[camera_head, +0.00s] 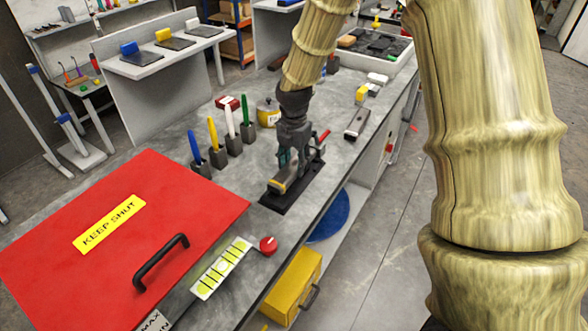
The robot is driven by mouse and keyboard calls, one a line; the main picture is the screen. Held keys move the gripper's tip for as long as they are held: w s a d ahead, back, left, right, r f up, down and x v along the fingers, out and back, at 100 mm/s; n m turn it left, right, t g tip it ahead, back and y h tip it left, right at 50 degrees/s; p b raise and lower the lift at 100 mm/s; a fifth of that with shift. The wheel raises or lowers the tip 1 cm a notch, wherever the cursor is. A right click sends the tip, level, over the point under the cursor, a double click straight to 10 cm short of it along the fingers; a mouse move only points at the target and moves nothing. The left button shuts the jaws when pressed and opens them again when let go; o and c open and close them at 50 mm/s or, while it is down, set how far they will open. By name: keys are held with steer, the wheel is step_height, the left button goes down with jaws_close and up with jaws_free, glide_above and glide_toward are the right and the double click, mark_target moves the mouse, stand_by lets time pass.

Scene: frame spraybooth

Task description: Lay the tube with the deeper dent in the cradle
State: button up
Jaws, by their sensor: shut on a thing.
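My gripper (287,165) points down over a dark base plate (275,203) on the grey bench. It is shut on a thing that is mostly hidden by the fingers. A blocky grey-brown piece with a pale yellowish edge (278,186) shows under the fingers on the plate; I cannot tell whether it is a tube or part of a cradle. A red bar (324,136) sticks up just behind the gripper. No dent can be made out, and I cannot pick out the two tubes.
Upright blue (194,147), yellow (212,132), white (229,121) and green (245,113) handles stand in dark blocks left of my gripper. A red KEEP SHUT lid (190,205) fills the front left. A red knob (268,245) sits near the bench edge.

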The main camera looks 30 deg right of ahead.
mark_target(294, 164)
steer(key=shift+f+p, duration=0.55)
steer(key=shift+f, duration=1.15)
steer(key=shift+f, duration=0.15)
steer(key=o, duration=1.1)
steer(key=shift+o, duration=0.2)
step_height(294, 164, up, 12)
steer(key=shift+r+b, duration=0.15)
steer(key=shift+b, duration=1.1)
